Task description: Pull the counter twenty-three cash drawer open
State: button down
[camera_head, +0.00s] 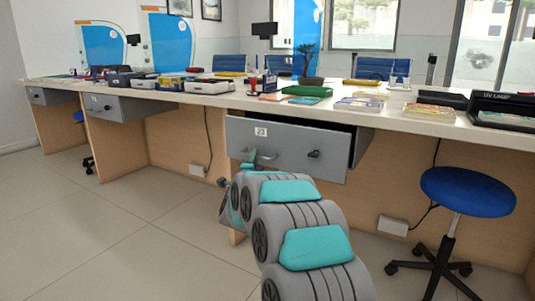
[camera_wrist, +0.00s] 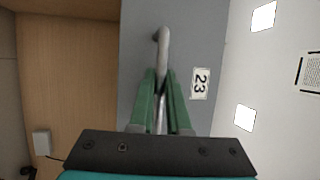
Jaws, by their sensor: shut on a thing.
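The counter twenty-three cash drawer (camera_head: 285,163) is a grey box under the countertop with a "23" label. Its front stands out from the counter, with a dark gap along the top and its right side showing, so it is partly open. My gripper (camera_head: 248,166) is at the left part of the drawer front. In the wrist view, the green fingers of my gripper (camera_wrist: 162,95) are shut on the grey bar handle (camera_wrist: 163,45), beside the "23" label (camera_wrist: 199,83). The fingers hide part of the handle.
The white countertop (camera_head: 225,100) carries several trays, papers and a plant (camera_head: 309,65). A blue stool (camera_head: 467,191) stands to the right of the drawer. Another grey drawer (camera_head: 120,107) is further left. The tiled floor (camera_head: 130,230) in front at left is clear.

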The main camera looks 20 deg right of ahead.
jog(key=s+a, duration=1.1)
jog(key=a, duration=0.4)
jog(key=shift+s, duration=0.4)
jog(key=c, duration=0.9)
grip_release()
jog(key=shift+p+v, duration=0.3)
jog(key=shift+v, duration=3.6)
jog(key=shift+a, duration=0.1)
